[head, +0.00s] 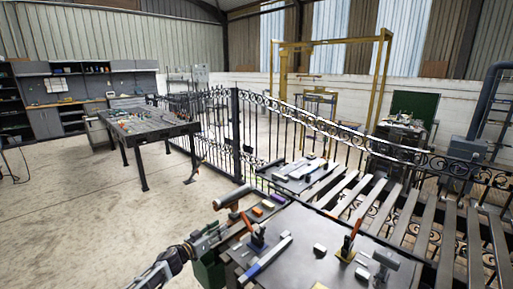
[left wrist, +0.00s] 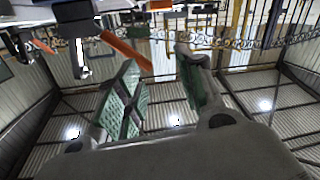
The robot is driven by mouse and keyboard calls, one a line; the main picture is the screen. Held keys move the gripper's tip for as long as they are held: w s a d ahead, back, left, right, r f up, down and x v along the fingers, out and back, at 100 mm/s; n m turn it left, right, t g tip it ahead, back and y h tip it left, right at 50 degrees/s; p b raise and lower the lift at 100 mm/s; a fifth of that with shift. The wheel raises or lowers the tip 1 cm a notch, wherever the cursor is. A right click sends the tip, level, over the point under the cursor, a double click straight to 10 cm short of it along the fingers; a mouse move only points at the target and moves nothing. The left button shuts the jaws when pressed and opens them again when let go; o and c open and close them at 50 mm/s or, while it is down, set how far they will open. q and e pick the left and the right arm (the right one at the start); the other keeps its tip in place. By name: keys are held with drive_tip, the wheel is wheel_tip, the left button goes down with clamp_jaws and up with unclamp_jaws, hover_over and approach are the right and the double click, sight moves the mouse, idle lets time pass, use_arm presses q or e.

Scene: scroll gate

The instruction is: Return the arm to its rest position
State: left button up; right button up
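My left arm comes in from the bottom left of the head view. Its gripper (head: 214,231) is at the left edge of the near workbench (head: 300,255), beside an upright orange handle (head: 247,222). In the left wrist view, which is upside down, the two fingers with green pads (left wrist: 160,85) stand apart with nothing between them. An orange bar (left wrist: 125,52) shows beyond the fingers, apart from the pads as far as I can tell. My right gripper is not in view.
The near bench carries a blue-and-grey bar (head: 265,258), an orange-handled clamp (head: 350,242) and a grey tool (head: 384,262). A black scrollwork gate (head: 237,135) runs behind. Another tool table (head: 150,125) stands at left. The concrete floor (head: 90,210) at left is clear.

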use_arm(q)
drive_tip(key=w+a+f+m+y, duration=0.2)
drive_tip(key=a+f+y, duration=0.25)
drive_tip(key=a, duration=0.35)
drive_tip(key=w+a+f+m+y, duration=0.1)
drive_tip(key=w+a+f+y, duration=0.1)
drive_tip(key=a+f+y, duration=0.45)
drive_tip(key=s+a+f+n+g, duration=0.15)
drive_tip(key=s+a+f, duration=0.35)
drive_tip(key=f, duration=0.5)
drive_tip(key=s+a+f+n+g, duration=0.1)
drive_tip(key=s+a+f+g, duration=0.1)
drive_tip(key=s+f, duration=0.7)
drive_tip(key=s+d+f+n+g, duration=0.1)
drive_tip(key=s+d+f+g, duration=0.15)
drive_tip(key=s+f, duration=0.9)
drive_tip(key=s+d+f+n+g, duration=0.25)
drive_tip(key=s+f, duration=0.65)
drive_tip(key=s, duration=0.6)
drive_tip(key=s+d+f+g, duration=0.1)
drive_tip(key=s+d+f, duration=0.1)
drive_tip(key=s, duration=0.9)
drive_tip(key=s+d+f+g, duration=0.2)
drive_tip(key=s+f, duration=0.1)
drive_tip(key=s, duration=0.8)
drive_tip(key=s+d+f+g, duration=0.1)
drive_tip(key=s+d+f, duration=0.1)
drive_tip(key=s, duration=0.9)
drive_tip(key=shift+s+f, duration=0.25)
drive_tip(key=shift+f, duration=0.45)
